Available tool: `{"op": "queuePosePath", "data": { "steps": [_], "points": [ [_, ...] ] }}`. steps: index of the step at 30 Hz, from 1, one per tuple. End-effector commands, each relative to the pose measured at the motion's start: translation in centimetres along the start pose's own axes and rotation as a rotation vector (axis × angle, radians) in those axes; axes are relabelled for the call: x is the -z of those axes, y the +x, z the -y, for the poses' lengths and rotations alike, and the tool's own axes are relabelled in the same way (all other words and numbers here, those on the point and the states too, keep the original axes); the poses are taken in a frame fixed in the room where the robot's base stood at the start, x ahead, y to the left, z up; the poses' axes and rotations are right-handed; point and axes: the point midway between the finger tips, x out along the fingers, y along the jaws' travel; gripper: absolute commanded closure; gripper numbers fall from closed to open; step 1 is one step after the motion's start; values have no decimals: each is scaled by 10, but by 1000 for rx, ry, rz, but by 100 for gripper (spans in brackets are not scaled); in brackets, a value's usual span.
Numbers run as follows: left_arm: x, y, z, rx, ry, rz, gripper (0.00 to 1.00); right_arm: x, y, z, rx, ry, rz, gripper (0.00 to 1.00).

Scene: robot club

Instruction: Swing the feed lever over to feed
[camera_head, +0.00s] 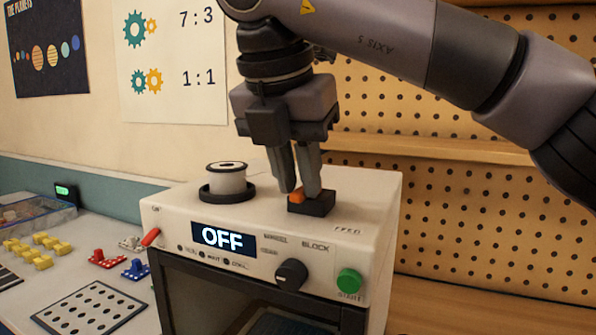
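A white machine (175,209) stands on the bench, its display reading OFF. On its top is a black block with a small orange lever (297,196), near the printed word FEED. My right gripper (300,188) points down from above, its two fingers a little apart, with tips at the lever. The orange part shows between and in front of the tips. Whether the fingers touch or grip it cannot be told. My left gripper is not in view.
A white spool (228,178) sits in a black ring left of the lever. The machine's front has a red switch (151,237), a black knob (291,274) and a green button (349,282). Coloured parts lie at left; a pegboard (465,215) is behind.

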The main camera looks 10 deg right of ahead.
Motion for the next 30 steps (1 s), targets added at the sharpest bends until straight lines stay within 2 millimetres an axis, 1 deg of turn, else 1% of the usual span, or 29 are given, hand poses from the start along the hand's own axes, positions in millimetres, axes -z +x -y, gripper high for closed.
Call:
{"op": "queuePosePath", "data": {
  "steps": [1,2,10,13,17,22,27,30],
  "points": [
    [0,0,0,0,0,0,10,-1,-1,0,-2,2,0,60],
    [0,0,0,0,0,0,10,-1,-1,0,-2,1,0,57],
    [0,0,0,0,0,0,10,0,0,0,1,-4,-2,57],
    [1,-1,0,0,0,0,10,0,-6,0,1,-4,-1,57],
    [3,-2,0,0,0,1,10,0,-23,0,-1,-3,1,57],
    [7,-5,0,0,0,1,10,-1,-51,0,-1,-1,2,57],
    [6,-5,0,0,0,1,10,0,-66,0,0,-1,1,57],
    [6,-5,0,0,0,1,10,0,-70,0,0,0,0,57]
  ]
}}
